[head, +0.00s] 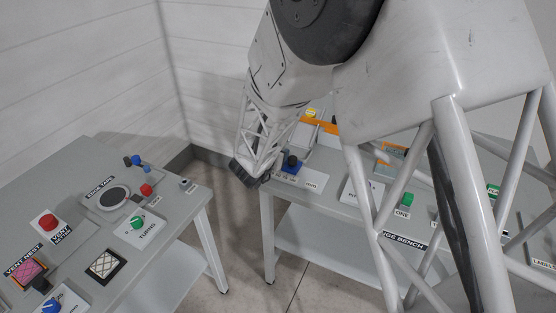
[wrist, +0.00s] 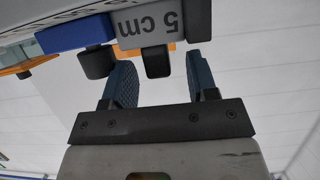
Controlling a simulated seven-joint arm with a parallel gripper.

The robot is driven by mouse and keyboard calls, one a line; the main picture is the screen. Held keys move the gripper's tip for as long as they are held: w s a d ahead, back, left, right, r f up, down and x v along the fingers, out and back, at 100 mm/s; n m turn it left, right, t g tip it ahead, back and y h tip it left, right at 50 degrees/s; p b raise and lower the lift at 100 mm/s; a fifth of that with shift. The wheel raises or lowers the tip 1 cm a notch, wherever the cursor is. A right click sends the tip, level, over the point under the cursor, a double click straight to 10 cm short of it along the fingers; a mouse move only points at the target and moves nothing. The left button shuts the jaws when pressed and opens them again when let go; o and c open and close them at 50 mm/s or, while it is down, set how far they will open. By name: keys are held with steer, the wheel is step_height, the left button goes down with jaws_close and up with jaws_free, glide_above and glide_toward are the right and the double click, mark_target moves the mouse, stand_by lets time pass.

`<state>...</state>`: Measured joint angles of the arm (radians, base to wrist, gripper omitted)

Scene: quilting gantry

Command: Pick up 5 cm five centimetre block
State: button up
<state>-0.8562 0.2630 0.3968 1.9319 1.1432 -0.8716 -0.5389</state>
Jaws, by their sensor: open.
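The five centimetre block (wrist: 150,28) is a grey block with "5 cm" printed on its face, upside down in the wrist view. A black knob (wrist: 157,62) sticks out from it toward my gripper. My gripper (wrist: 158,70) is open, with one blue ridged finger on each side of the knob's line. Nothing is held between the fingers. In the head view my gripper (head: 250,174) is at the left end of the far bench; I cannot tell the block for certain there.
A blue block (wrist: 75,36) with a black knob (wrist: 95,62) stands just beside the grey one, close to a finger. Orange pieces show nearby. The far bench (head: 330,195) holds several labelled items. A second table (head: 180,220) with buttons and knobs stands at left, across a floor gap.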

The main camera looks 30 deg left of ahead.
stand_by(0.5)
jaws_close()
step_height(320, 180, up, 10)
stand_by(0.9)
